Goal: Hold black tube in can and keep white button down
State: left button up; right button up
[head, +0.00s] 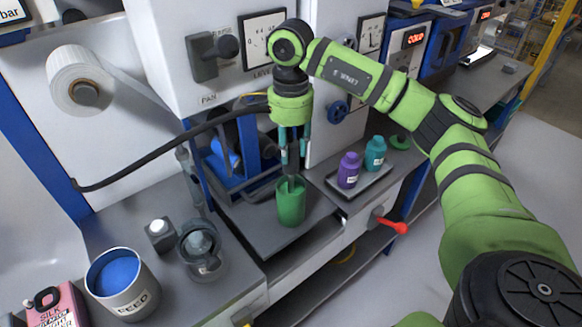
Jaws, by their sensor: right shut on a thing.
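My right gripper (291,163) points straight down over the green can (291,207), which stands on the grey shelf in front of the machine. It is shut on a dark, slim piece, seemingly the black tube (291,184), whose lower end shows at the can's mouth. How deep it reaches inside is hidden. The white button (158,225) sits on top of a small grey box on the bench at left, with nothing touching it. Whether it is pressed cannot be told. My left gripper is not in view.
A black hose (150,168) arcs from the left to behind my right gripper. A FEED can (139,297) with blue contents and a grey jug (207,266) stand at left. Purple (348,171) and teal (375,154) bottles stand on a tray. A red handle (392,224) juts out below.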

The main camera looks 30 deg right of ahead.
notch_tip(320, 180, up, 5)
notch_tip(320, 180, up, 6)
jog(key=p, duration=0.5)
jog(key=shift+f, duration=0.25)
notch_tip(320, 180, up, 8)
jog(key=p, duration=0.8)
jog(key=shift+r+p, duration=0.25)
jog(key=shift+p, duration=0.1)
